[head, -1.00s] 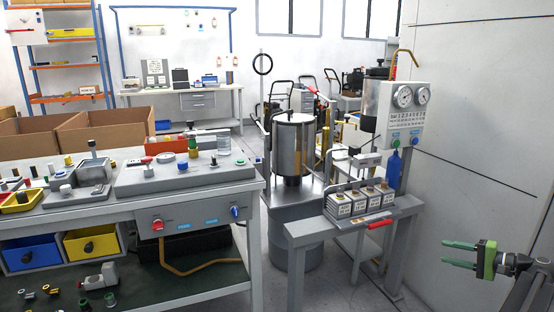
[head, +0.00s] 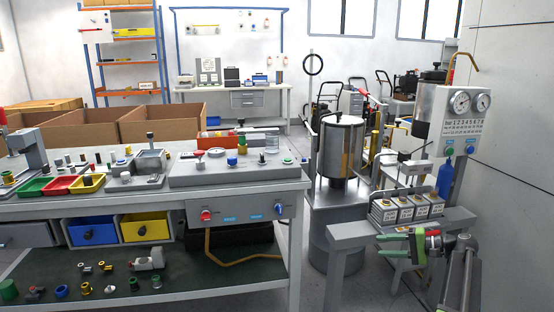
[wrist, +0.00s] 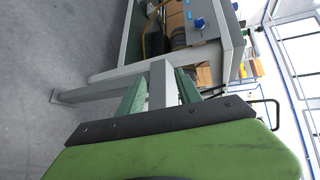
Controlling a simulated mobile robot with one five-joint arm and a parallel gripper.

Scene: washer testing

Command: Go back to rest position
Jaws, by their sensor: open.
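My gripper (head: 387,246) is green and open. In the head view it is at the lower right, pointing left, in front of the small grey stand (head: 345,240). In the wrist view, its two green fingers (wrist: 160,76) are apart, with a grey beam showing between them. I see no object held. I cannot tell how far the beam is from the fingers.
The workbench (head: 250,180) with the control box (head: 235,212) fills the left. A metal tank (head: 342,145) stands mid-right behind the small stand. A gauge panel (head: 462,120) and a blue bottle (head: 446,172) are at the right, near a pale wall (head: 510,230).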

